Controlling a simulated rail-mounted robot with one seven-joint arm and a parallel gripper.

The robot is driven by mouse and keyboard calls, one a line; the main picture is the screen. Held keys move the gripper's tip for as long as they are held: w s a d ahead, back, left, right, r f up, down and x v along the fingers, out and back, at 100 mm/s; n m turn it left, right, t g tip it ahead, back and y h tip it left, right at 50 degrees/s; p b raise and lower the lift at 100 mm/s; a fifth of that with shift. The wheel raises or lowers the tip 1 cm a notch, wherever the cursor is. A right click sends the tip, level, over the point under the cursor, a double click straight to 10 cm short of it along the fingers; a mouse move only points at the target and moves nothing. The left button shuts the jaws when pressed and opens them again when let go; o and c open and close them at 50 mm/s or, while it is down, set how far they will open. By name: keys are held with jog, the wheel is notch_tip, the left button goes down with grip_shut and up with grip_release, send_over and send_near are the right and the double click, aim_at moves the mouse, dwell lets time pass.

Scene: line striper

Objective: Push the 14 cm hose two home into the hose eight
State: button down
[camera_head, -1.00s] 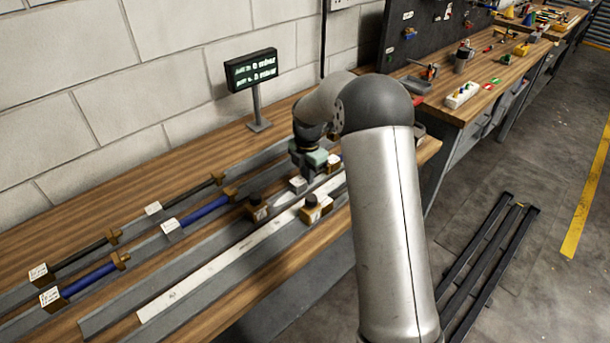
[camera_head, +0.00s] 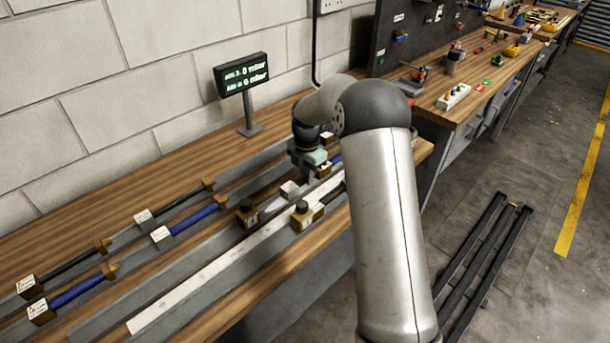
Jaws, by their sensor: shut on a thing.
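My gripper (camera_head: 306,176) points down over the far part of the bench rails. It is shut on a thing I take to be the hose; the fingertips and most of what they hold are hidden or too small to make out. A bit of blue (camera_head: 336,159) shows just right of the gripper. A blue hose (camera_head: 84,288) and a further blue hose length (camera_head: 200,215) lie along the near left rail in brown holders. Dark hoses (camera_head: 72,263) lie on the rail behind. The labels are unreadable, so I cannot tell which is hose eight.
Brown blocks with black knobs (camera_head: 246,213) (camera_head: 303,214) stand beside the white strip (camera_head: 210,272), near my gripper. A display (camera_head: 242,74) stands behind the rails. My arm hides the bench's right part. Black rails (camera_head: 480,265) lie on the floor.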

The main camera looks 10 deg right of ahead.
jog(key=shift+w+d+r, duration=0.1)
jog(key=shift+w+d, duration=0.15)
jog(key=shift+d, duration=0.4)
jog(key=c, duration=1.3)
grip_release()
jog(key=shift+c, duration=0.2)
jog(key=shift+a, duration=0.25)
jog(key=shift+r, duration=0.1)
notch_tip(320, 180, up, 17)
jog(key=b, duration=0.2)
jog(key=shift+s, duration=0.1)
